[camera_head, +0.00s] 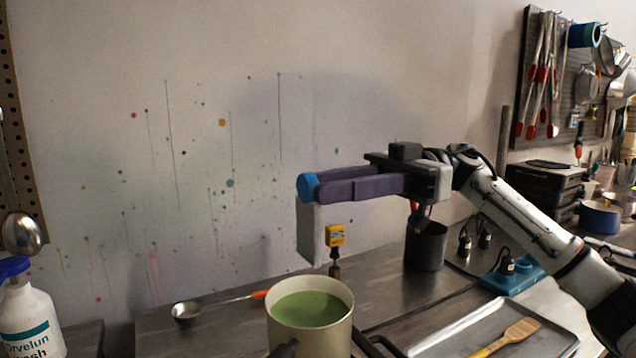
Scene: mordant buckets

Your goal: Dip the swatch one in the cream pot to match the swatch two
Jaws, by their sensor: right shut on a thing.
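My right gripper (318,188) reaches in from the right, its long dark fingers shut on the blue round holder of a grey swatch (310,235). I take this for swatch one. The pot stands at the bottom middle with green liquid (309,309) inside. The swatch looks plain grey, with no green on it. I cannot make out swatch two. My left gripper is not in view.
A yellow gauge (335,235) stands behind the pot. A ladle (187,311) lies left of it; a dark canister (425,247) stands behind right. A metal tray (452,345) with a wooden spatula (515,332) lies right. A spray bottle (28,315) stands far left.

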